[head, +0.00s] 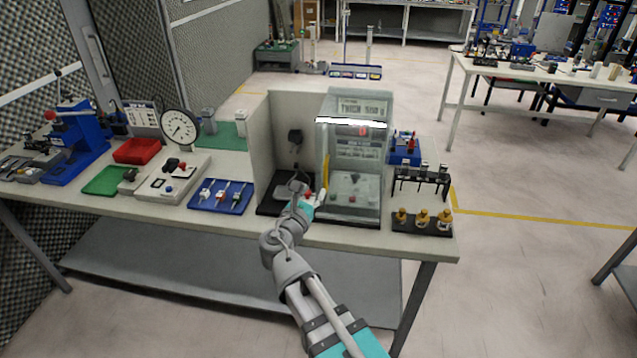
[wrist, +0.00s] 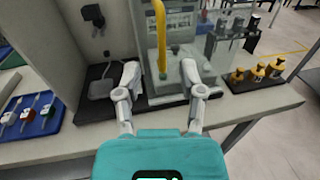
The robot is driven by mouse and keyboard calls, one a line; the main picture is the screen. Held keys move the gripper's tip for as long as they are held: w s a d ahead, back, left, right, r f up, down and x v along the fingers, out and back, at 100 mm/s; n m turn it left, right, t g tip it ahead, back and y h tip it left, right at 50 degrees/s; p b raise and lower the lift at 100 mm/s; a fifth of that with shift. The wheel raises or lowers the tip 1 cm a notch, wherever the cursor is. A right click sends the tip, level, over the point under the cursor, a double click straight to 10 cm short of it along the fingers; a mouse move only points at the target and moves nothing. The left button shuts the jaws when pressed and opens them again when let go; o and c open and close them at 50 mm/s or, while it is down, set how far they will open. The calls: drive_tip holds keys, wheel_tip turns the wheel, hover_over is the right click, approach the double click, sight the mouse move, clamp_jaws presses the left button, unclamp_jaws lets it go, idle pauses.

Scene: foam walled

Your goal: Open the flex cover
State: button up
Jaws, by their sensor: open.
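The flex cover (head: 358,150) looks like a clear panel on the right part of a grey-walled booth on the bench. Its yellow handle (head: 325,172) stands upright along its left edge. My gripper (head: 309,193) is in front of the booth, close to the lower end of the handle. In the wrist view my gripper (wrist: 161,70) is open and empty, with the yellow handle (wrist: 160,38) beyond and between its fingers. I cannot tell whether any finger touches it. Parts of the clear cover (wrist: 183,45) show behind the right finger.
A blue tray (head: 220,196) with small tools lies left of the booth. A black rack (head: 422,181) and a black base with brass pieces (head: 423,221) stand to the right. A black plug-like item (wrist: 93,17) is on the booth's grey wall.

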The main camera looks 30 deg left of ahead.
drive_tip(key=shift+s+d, duration=0.15)
drive_tip(key=shift+s, duration=1.3)
drive_tip(key=shift+w, duration=0.1)
drive_tip(key=w+d+f+m+g+h, duration=0.3)
drive_tip(key=d+m, duration=0.3)
drive_tip(key=d, duration=0.3)
drive_tip(key=w+d+f+m+g+h, duration=0.2)
drive_tip(key=w+d+f+m, duration=0.3)
drive_tip(key=d, duration=0.4)
drive_tip(key=w+d+f+m+g+h, duration=0.2)
drive_tip(key=d+m+g+h, duration=0.1)
drive_tip(key=d+m, duration=0.5)
drive_tip(key=s+d+f+m+g+y, duration=0.2)
drive_tip(key=d+m+g, duration=0.1)
drive_tip(key=d+m, duration=0.3)
drive_tip(key=s+d+f+m+g+y+p, duration=0.1)
drive_tip(key=s+d+f+m+g+y, duration=0.1)
drive_tip(key=d+m, duration=0.4)
drive_tip(key=s+d+f+m+g+y, duration=0.1)
drive_tip(key=s+d+f+m+g, duration=0.1)
drive_tip(key=d+m, duration=0.4)
drive_tip(key=shift+s+d+f+g+y+p, duration=0.45)
drive_tip(key=shift+d+g, duration=0.95)
drive_tip(key=shift+d, duration=1.05)
